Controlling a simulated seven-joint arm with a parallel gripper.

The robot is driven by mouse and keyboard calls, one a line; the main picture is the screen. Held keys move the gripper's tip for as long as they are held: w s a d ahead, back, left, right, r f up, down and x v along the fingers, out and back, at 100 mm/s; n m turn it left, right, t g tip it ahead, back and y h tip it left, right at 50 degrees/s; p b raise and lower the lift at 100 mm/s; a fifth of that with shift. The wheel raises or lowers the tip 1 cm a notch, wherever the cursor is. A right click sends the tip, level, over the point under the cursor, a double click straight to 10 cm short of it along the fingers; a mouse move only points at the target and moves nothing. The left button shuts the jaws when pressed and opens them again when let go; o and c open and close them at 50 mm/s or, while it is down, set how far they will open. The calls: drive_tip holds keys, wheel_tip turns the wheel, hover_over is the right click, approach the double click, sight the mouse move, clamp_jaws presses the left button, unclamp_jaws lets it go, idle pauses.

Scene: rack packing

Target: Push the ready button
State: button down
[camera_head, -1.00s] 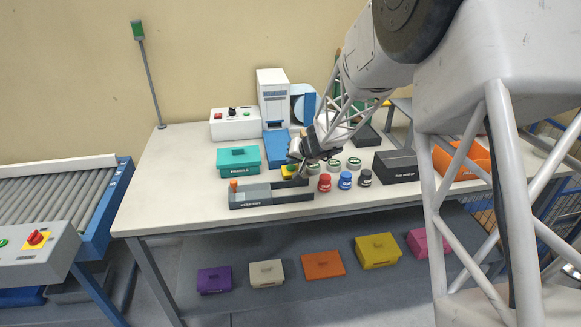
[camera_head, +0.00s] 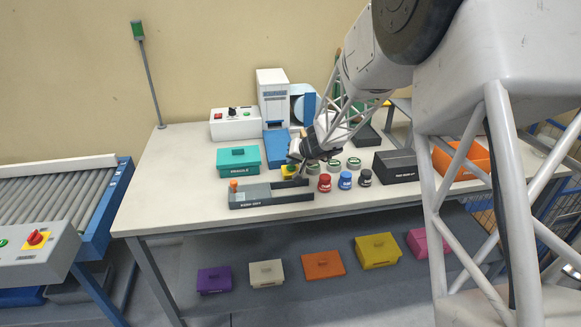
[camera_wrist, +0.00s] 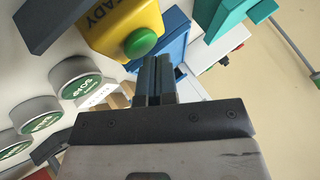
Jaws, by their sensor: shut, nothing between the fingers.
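The ready button is a green round cap (camera_wrist: 140,42) on a yellow box (camera_wrist: 112,30) marked "READY" in the wrist view. In the head view the yellow box (camera_head: 289,172) stands on the table behind the grey tray and is partly hidden by my gripper (camera_head: 299,168). My gripper (camera_wrist: 155,60) is shut and empty. In the wrist view its fingertips show just below the green cap in the picture. A gap seems to lie between them and the cap, but I cannot tell its depth.
Several round green-and-white lids (camera_wrist: 75,82) lie close to the yellow box. Red (camera_head: 325,183), blue (camera_head: 345,181) and black jars stand to its right. The grey tray (camera_head: 270,195) is in front, the teal box (camera_head: 239,161) to the left. The table's left end is clear.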

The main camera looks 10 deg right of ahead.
sight(293, 166)
drive_tip(key=shift+f, duration=0.35)
drive_tip(key=shift+r, duration=0.15)
idle(0.3)
drive_tip(key=shift+r, duration=0.45)
drive_tip(key=shift+r, duration=2.85)
drive_tip(key=shift+s+r, duration=0.1)
